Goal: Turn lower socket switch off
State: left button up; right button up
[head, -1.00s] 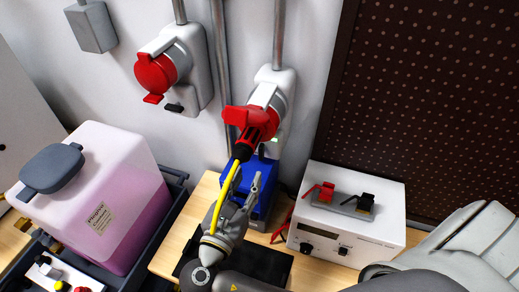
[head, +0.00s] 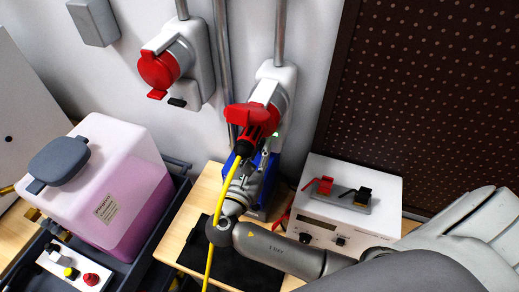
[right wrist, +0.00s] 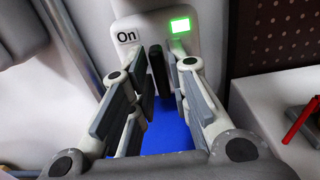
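The lower socket (head: 276,85) is the right one on the wall, a pale housing with a red plug (head: 251,115) and a yellow cable (head: 224,205). In the right wrist view its underside has a black switch lever (right wrist: 156,70), between an "On" label (right wrist: 127,37) and a lit green lamp (right wrist: 180,25). My right gripper (head: 247,170) is just below this socket, partly hidden behind the plug and cable. In the right wrist view the gripper (right wrist: 157,80) is open, its fingers on either side of the lever; contact cannot be told. My left gripper is out of view.
Another socket (head: 185,62) with a red cover is higher to the left. A blue object (head: 268,180) stands below the gripper. A white power supply (head: 352,190) sits right, a pink-liquid canister (head: 105,190) left. The yellow cable hangs in front of my arm.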

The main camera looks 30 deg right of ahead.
grip_shut()
jog(key=shift+m, duration=0.3)
jog(key=shift+s+f+m+b, duration=0.1)
jog(key=shift+m+b, duration=0.4)
jog(key=shift+m, duration=0.7)
jog(key=m+b, duration=0.2)
jog(key=m, duration=0.2)
jog(key=shift+f+m, duration=0.1)
jog(key=shift+m, duration=0.2)
jog(key=m+b, duration=0.5)
jog(key=shift+s+d+f, duration=0.1)
jog(key=shift+d+f, duration=0.05)
jog(key=shift+f, duration=0.05)
jog(key=shift+r+m+b, duration=0.1)
jog(key=shift+m+b, duration=1.55)
jog(key=shift+m, duration=0.35)
